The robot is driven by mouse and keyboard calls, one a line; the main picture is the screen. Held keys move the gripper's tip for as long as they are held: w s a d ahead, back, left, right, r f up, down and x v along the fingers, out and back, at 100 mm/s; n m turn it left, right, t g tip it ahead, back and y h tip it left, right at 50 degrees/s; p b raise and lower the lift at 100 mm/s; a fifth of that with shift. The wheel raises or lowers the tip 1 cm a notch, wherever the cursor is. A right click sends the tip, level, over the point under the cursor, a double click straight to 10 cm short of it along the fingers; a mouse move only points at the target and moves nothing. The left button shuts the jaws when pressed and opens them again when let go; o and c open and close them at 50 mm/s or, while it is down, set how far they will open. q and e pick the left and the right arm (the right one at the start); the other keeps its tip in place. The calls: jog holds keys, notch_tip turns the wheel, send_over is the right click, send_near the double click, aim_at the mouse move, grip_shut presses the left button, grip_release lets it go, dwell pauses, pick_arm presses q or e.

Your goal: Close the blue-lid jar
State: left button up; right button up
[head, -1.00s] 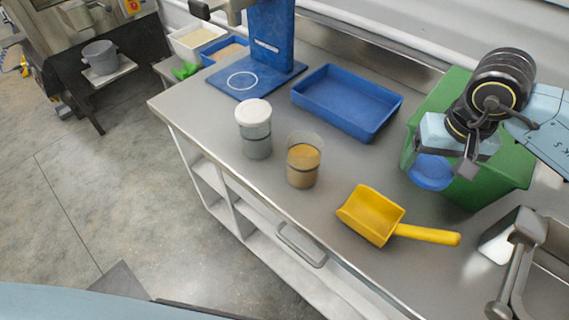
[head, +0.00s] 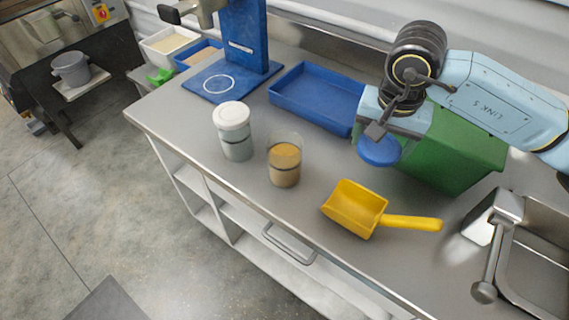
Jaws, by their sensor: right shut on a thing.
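The blue lid (head: 379,152) is held in my right gripper (head: 375,134), which is shut on it. The lid hangs above the counter, in front of the green bin and to the right of the jars. An open clear jar (head: 285,163) with tan grainy content stands upright on the counter, left of the lid and apart from it. Another jar (head: 233,131) with a white lid on it stands just left of the open jar. My left gripper does not show.
A yellow scoop (head: 365,210) lies right of the open jar. A blue tray (head: 318,95) lies behind it. A green bin (head: 450,150) and a metal sink (head: 535,245) are at the right. A blue stand (head: 242,45) is at the back left.

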pick_arm(q)
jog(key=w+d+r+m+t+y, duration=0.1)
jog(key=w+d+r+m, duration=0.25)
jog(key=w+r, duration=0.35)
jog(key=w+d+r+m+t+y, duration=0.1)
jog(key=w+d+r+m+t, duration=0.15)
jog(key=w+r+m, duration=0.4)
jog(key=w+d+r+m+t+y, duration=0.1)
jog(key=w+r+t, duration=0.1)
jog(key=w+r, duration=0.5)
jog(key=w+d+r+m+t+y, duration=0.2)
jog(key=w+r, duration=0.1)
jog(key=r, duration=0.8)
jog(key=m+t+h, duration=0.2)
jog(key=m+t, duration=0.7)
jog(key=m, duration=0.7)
send_near(288, 171)
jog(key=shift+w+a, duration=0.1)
pick_arm(e)
jog(key=w+a+r+n+g, duration=0.1)
jog(key=w+a+r+n, duration=0.1)
jog(key=a+n, duration=0.7)
jog(key=w+a+r+n+g+y, duration=0.1)
jog(key=a+n, duration=0.8)
jog(key=n, duration=1.3)
notch_tip(288, 171, up, 2)
jog(key=shift+w+r+y, duration=0.25)
jog(key=shift+w+y, duration=0.05)
jog(key=shift+w, duration=0.6)
